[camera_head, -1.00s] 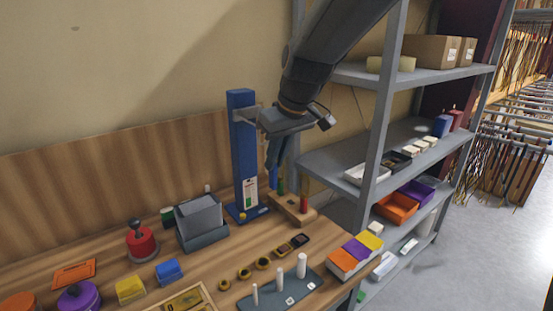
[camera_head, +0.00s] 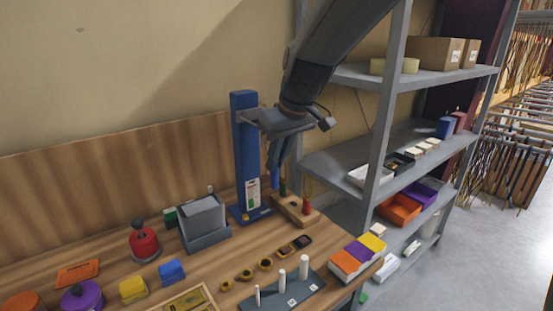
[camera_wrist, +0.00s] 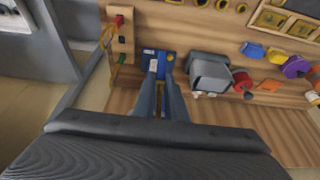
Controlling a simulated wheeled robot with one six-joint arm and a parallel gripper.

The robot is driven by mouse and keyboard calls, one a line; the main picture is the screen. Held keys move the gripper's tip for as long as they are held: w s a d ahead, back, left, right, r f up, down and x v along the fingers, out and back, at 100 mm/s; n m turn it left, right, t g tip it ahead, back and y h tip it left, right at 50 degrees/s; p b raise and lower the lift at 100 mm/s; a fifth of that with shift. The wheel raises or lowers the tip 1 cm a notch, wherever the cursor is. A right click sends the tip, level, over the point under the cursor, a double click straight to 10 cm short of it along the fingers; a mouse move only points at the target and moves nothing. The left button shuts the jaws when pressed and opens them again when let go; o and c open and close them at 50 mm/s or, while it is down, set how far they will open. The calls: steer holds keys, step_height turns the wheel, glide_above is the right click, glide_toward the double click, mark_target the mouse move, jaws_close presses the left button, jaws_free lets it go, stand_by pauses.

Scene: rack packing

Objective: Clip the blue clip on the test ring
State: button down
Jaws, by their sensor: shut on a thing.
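My gripper (camera_head: 281,165) points down just right of the blue test stand (camera_head: 246,150), above the wooden clip block (camera_head: 290,212). Its fingers also show in the wrist view (camera_wrist: 163,88), close together. The blue clip (camera_head: 275,179) shows at the fingertips, and the gripper is shut on it. I cannot make out the test ring itself.
A grey box (camera_head: 203,220) stands left of the stand, with a red pot (camera_head: 144,241) further left. A plate with white pegs (camera_head: 280,290) and an orange, purple and yellow box (camera_head: 357,254) lie in front. A grey shelf post (camera_head: 386,110) rises to the right.

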steer(key=shift+f+b, duration=0.45)
steer(key=shift+f, duration=0.3)
steer(key=shift+f, duration=0.25)
stand_by(1.1)
